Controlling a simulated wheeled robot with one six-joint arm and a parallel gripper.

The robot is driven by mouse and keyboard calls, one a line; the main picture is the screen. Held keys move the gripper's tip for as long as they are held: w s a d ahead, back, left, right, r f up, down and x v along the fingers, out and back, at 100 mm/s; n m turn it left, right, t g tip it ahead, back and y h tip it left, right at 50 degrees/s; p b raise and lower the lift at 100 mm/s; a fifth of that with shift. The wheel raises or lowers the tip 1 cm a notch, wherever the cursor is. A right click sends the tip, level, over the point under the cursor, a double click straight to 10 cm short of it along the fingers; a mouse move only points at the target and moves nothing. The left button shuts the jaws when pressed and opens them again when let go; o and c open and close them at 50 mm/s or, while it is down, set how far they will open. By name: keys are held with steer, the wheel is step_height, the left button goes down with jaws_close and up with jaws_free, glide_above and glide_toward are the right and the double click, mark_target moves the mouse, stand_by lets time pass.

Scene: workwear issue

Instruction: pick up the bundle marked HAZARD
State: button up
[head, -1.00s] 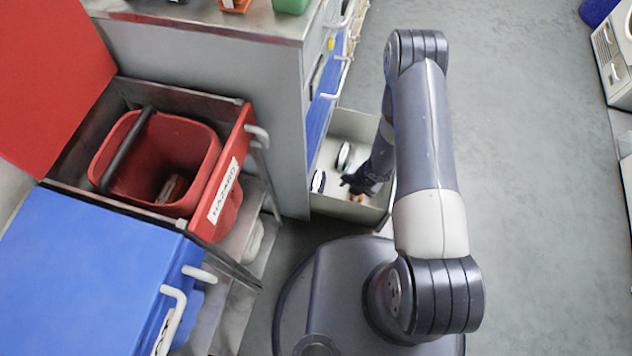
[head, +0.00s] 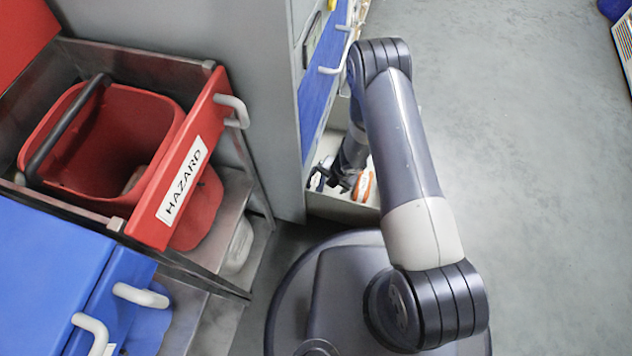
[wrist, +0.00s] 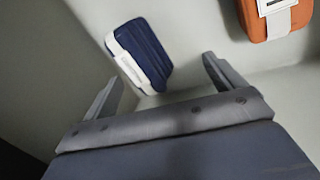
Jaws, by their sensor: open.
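My gripper (head: 343,184) reaches down into an open grey drawer, fingers apart with nothing between them. In the wrist view, its fingertips (wrist: 165,85) are spread near a navy bundle (wrist: 145,53) with a white band, tilted, just beyond the fingers. An orange bundle (wrist: 272,20) with a white label lies at upper right, partly cut off; its marking is not legible. In the head view the orange bundle (head: 364,186) is right of the gripper and the navy one (head: 317,181) left. The word HAZARD shows on the front of a red drawer (head: 152,226).
The red drawer holds a red bucket (head: 165,118) with a dark handle. A blue unit (head: 45,255) stands at lower left. The grey drawer's walls (head: 340,207) surround my gripper closely. A grey cabinet (head: 235,60) stands to the left; open floor (head: 530,200) lies right.

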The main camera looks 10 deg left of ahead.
mark_target(318, 179)
steer(key=shift+w+a, duration=0.3)
steer(key=shift+a, duration=0.45)
steer(key=shift+w+a, duration=0.25)
steer(key=shift+a, duration=0.5)
steer(key=b+x, duration=0.1)
steer(key=x, duration=0.4)
steer(key=shift+b, duration=0.35)
steer(key=shift+c, duration=0.4)
steer(key=c, duration=1.4)
